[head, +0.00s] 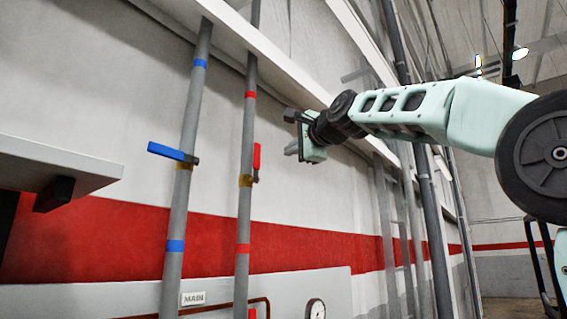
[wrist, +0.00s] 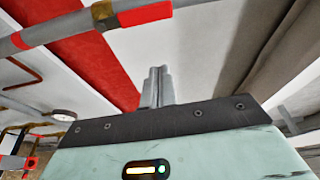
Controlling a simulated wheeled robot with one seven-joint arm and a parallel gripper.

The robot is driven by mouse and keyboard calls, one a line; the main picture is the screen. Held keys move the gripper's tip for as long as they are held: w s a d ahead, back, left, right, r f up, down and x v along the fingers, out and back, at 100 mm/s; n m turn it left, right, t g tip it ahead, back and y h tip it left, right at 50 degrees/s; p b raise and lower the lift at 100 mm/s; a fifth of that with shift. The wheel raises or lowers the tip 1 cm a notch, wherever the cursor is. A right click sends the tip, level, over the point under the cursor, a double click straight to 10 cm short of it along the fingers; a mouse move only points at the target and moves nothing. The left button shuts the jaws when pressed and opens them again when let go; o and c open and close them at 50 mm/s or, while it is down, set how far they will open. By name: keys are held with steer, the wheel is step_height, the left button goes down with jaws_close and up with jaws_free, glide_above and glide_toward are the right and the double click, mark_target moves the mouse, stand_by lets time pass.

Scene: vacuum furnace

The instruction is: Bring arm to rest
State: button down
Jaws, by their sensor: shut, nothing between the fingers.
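My arm reaches in from the right in the head view, held up and stretched to the left. My gripper (head: 291,150) is at its end, to the right of the two grey pipes and apart from them. In the wrist view the fingers of my gripper (wrist: 157,85) stand close together, shut and empty. The left pipe (head: 190,120) has a blue lever (head: 170,152) lying about crosswise to it. The right pipe (head: 246,130) has a red lever (head: 257,158) standing along it. A red lever (wrist: 145,15) shows along a pipe in the wrist view.
A white ledge (head: 270,65) runs along the wall above. A grey shelf (head: 60,165) juts out at the left. A "MAIN" label (head: 193,298) and a gauge (head: 315,309) are low on the wall. Grey vertical pipes (head: 425,190) stand behind my arm.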

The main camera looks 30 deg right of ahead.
steer(key=s, duration=0.2)
steer(key=shift+s+d+b, duration=0.15)
steer(key=shift+s+b, duration=0.2)
steer(key=shift+b, duration=0.05)
steer(key=shift+f, duration=0.15)
